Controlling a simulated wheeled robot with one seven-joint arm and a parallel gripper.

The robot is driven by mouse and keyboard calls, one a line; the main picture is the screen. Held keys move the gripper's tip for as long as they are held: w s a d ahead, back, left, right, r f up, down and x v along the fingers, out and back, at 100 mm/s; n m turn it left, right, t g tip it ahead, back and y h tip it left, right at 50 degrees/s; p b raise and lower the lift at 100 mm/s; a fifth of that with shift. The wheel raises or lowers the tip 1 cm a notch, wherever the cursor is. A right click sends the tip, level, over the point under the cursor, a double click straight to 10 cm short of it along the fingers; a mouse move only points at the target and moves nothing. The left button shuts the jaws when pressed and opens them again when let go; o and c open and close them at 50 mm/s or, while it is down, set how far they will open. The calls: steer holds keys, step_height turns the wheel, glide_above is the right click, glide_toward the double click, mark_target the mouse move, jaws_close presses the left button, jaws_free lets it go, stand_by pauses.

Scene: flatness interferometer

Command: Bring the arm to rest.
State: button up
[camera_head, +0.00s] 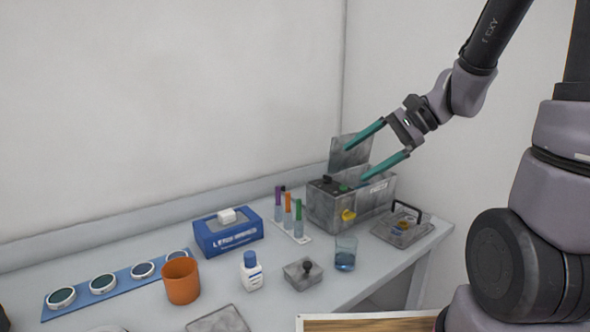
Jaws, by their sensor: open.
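My gripper (355,165) is at the upper right of the head view, with its two teal fingers spread wide and nothing between them. It hangs at the end of my arm, in front of or above the grey instrument box (326,208) with its raised lid (346,158). Whether the fingertips touch the box or its lid cannot be told from this one view. My arm comes in from the right side of the picture.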

steer(key=s+d+r+n+t+h, duration=0.5)
steer(key=s+d+r+n+h, duration=0.1)
steer(key=d+r, duration=0.4)
steer(key=shift+s+r+n+t+h, duration=0.35)
steer(key=shift+s+r+h, duration=0.3)
steer(key=shift+h, duration=0.35)
